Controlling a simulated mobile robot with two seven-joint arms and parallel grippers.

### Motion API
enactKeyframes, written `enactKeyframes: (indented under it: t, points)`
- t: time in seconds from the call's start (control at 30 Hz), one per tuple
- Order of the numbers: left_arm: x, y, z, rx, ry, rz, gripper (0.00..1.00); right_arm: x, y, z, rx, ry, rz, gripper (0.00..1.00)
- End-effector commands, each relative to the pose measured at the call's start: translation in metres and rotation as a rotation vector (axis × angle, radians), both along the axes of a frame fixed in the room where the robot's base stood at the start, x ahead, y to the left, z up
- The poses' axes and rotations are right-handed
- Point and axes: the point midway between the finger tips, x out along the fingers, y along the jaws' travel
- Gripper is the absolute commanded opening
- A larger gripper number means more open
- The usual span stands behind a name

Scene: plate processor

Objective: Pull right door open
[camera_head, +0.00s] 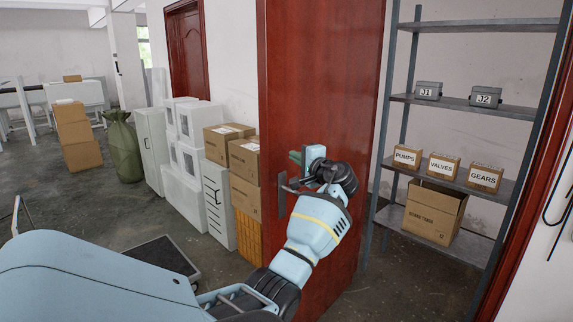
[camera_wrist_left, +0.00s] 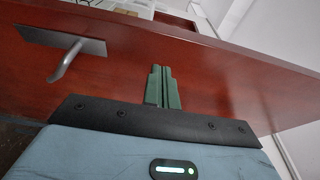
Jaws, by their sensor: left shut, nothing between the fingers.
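The right door is a red-brown panel (camera_head: 318,70) standing open, with the room beyond visible on both sides. Its metal lever handle (camera_head: 289,187) is low on the door's left part. It also shows in the left wrist view (camera_wrist_left: 68,60), left of the fingers. My left gripper (camera_head: 297,157) is just above the handle in the head view, in front of the door face. Its green fingers (camera_wrist_left: 162,72) are closed together and empty, pointing towards the door's edge. I cannot tell whether they touch the door. My right gripper is not in view.
Cartons (camera_head: 243,160) and white boxes (camera_head: 195,125) are stacked beyond the door's left edge. A metal shelf (camera_head: 487,108) with labelled boxes stands to the right. A red door frame (camera_head: 530,190) borders the right. Open floor (camera_head: 100,205) lies at left.

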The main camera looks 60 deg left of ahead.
Motion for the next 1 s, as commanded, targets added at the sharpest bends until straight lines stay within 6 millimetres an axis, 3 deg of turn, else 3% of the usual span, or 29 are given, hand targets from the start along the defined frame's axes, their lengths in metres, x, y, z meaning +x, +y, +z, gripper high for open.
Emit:
enactKeyframes:
  t: [0.5, 1.0]
  points:
    - [-0.049, -0.03, -0.001, -0.001, 0.001, -0.003, 0.0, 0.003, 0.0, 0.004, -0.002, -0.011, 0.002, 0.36]
    - [-0.055, -0.034, -0.001, -0.001, 0.002, -0.002, 0.0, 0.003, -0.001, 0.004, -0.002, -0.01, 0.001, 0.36]
